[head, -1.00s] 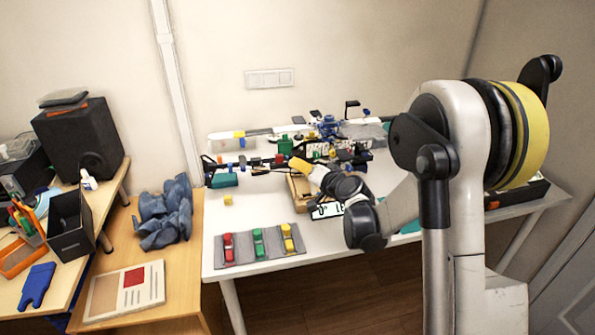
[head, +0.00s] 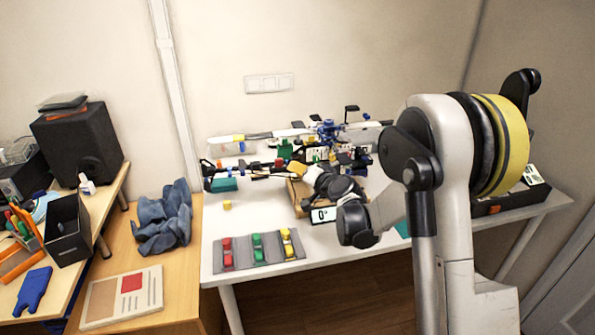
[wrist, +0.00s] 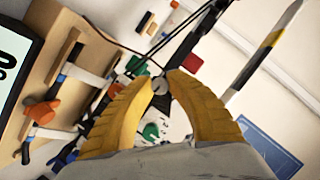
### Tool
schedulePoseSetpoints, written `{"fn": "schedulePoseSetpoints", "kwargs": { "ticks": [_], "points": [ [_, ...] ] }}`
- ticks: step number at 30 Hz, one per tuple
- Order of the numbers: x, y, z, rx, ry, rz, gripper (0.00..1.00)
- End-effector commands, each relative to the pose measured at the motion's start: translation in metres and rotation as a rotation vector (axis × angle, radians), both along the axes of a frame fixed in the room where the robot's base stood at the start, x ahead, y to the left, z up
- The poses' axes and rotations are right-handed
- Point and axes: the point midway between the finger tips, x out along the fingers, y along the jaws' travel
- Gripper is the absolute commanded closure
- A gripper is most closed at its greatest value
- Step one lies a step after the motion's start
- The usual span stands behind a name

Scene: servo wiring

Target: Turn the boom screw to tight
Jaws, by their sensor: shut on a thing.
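In the wrist view my gripper's yellow fingers (wrist: 160,83) are closed around a small round grey screw head (wrist: 160,87), which I take to be the boom screw. How far it is turned cannot be read. Beside it run dark thin rods and a boom. In the head view my wrist (head: 335,185) is over the wooden stand at the right end of the dark boom (head: 258,167); it hides the fingertips and screw.
A white display reading 0° (head: 322,214) stands in front of the wooden stand (head: 297,190). A grey tray (head: 240,257) with red, green and yellow pieces lies at the table front. A yellow block (head: 227,204) is alone. The white table (head: 240,225) is clear between.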

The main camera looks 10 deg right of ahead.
Motion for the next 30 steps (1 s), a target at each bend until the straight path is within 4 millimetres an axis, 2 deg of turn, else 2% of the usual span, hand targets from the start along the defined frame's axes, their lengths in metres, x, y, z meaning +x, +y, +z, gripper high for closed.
{"fn": "schedulePoseSetpoints", "kwargs": {
  "ticks": [11,30],
  "points": [
    [0.0000,0.0001,-0.0008,0.150,0.001,0.000,1.00],
    [0.0002,0.0007,-0.0009,0.742,0.001,0.003,1.00]
  ]
}}
